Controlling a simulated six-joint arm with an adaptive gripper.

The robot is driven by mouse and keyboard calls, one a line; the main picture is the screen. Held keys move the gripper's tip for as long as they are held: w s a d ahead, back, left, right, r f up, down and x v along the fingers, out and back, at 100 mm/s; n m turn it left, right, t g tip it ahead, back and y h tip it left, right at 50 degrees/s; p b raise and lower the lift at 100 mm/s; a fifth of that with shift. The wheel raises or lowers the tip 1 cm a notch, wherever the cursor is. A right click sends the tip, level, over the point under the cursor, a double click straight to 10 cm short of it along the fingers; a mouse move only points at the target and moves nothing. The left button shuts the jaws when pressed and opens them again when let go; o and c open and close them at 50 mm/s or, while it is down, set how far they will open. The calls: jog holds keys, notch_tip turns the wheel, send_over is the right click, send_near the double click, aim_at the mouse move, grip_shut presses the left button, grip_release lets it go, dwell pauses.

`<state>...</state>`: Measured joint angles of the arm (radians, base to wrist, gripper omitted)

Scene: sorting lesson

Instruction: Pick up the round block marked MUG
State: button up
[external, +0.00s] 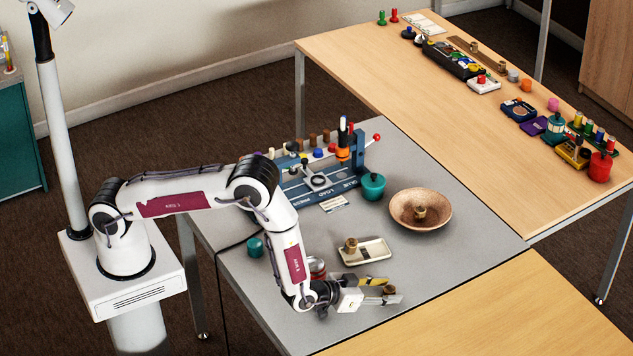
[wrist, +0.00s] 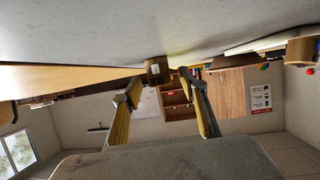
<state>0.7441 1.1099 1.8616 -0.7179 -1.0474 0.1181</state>
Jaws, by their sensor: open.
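A small round brown block (external: 389,289) stands on the grey table between the fingertips of my gripper (external: 393,291). In the wrist view this block (wrist: 157,70) shows a pale label, too small to read, just beyond the gap between the yellow-padded fingers. My gripper is open, low over the table and level, with a finger on either side of the block. A second round block (external: 351,244) sits on a cream tray (external: 376,255), and a third (external: 420,212) lies in a brown bowl (external: 403,204). Their markings cannot be read.
The cream tray and bowl stand behind my gripper. A teal pot (external: 373,187) and blue rack (external: 330,194) stand farther back. The table's front edge is near.

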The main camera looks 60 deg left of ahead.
aim_at(386, 292)
dwell(0.4)
jog(key=c, duration=1)
jog(key=shift+o, duration=0.2)
jog(key=shift+r, duration=0.15)
jog(key=shift+r, duration=4.85)
